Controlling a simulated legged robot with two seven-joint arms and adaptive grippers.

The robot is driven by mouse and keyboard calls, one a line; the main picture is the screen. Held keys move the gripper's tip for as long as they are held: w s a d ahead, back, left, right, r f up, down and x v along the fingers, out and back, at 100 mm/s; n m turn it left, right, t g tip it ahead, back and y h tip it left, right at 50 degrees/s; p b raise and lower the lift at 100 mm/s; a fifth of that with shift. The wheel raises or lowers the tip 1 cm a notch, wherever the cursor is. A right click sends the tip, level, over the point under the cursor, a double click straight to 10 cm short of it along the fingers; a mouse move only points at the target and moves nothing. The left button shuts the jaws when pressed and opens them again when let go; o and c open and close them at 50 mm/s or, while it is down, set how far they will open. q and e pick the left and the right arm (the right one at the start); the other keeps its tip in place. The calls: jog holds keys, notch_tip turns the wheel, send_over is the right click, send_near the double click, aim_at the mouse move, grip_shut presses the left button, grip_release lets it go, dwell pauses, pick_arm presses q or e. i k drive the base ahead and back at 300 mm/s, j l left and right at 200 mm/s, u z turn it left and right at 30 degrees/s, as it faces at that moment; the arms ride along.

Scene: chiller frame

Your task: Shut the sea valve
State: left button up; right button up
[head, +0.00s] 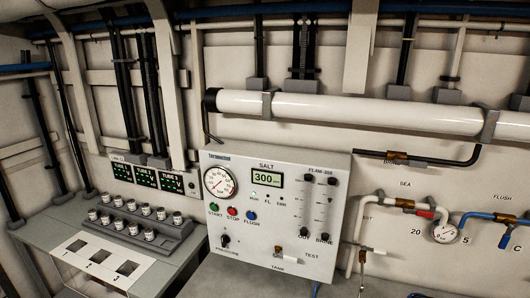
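The label SEA (405,184) is on the white wall panel at the right. Below it a white pipe carries a brass valve body (404,203). A small red handle (425,213) sits just right of the brass part and seems to lie roughly along the pipe; it is too small to tell the valve's setting surely. A round gauge (445,232) hangs right below the handle, with 20 and 5 beside it. Neither of my grippers is in view, and nothing touches the valve.
A grey control box (275,210) with dial, SALT display and buttons stands left of the valve. A blue pipe with a blue handle (505,238) is at the right under FLUSH. A thick white pipe (350,108) crosses above. A bench with a vial rack (140,222) is at the left.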

aim_at(418, 213)
jog(key=i+l+z, duration=0.2)
jog(key=i+z, duration=0.15)
jog(key=i+l+z, duration=0.15)
jog(key=i+z, duration=0.25)
